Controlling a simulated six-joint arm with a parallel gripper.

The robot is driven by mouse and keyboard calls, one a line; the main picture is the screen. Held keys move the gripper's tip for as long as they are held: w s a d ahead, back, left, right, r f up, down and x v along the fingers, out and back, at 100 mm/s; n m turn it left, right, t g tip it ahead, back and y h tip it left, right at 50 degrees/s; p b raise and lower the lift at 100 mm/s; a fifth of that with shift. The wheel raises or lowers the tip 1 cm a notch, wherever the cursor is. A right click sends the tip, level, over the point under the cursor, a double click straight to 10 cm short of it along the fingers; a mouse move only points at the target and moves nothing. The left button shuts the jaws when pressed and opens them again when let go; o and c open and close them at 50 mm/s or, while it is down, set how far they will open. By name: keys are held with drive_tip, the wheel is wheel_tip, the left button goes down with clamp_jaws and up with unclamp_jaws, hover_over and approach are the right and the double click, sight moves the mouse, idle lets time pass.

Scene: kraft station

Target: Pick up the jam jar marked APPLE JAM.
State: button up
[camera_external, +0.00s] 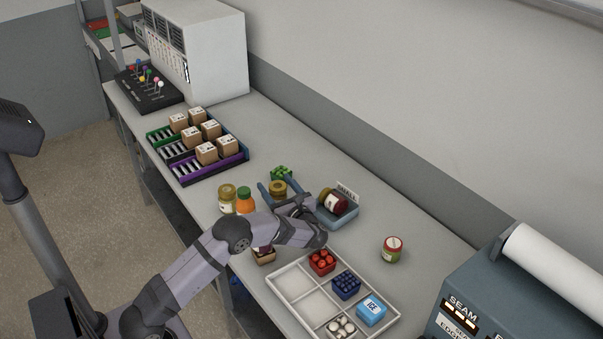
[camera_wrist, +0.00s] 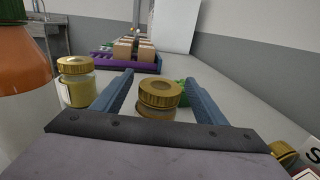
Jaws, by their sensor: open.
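A gold-lidded jar (camera_external: 278,191) stands on the bench between the two blue fingers of my gripper (camera_external: 277,184). In the wrist view the jar (camera_wrist: 158,97) is upright, with gaps between it and the fingers. My gripper (camera_wrist: 157,84) is open and low over the bench. The jar's label is hidden, so its marking cannot be read. A pale gold-lidded jar (camera_external: 227,199) stands to the left and also shows in the wrist view (camera_wrist: 77,85). A dark red jar (camera_external: 335,202) lies tilted in a blue bin (camera_external: 340,220). A red-labelled jar (camera_external: 392,250) stands apart at right.
A small green item (camera_external: 281,173) lies just beyond the jar. A white divided tray (camera_external: 296,306) lies in front. Kraft boxes (camera_external: 207,152) stand in coloured racks behind.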

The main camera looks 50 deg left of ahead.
drive_tip(key=shift+w+a, duration=0.2)
drive_tip(key=shift+a, duration=1.25)
drive_tip(key=shift+r, duration=0.1)
drive_tip(key=c, duration=1.4)
drive_tip(key=shift+r, duration=0.1)
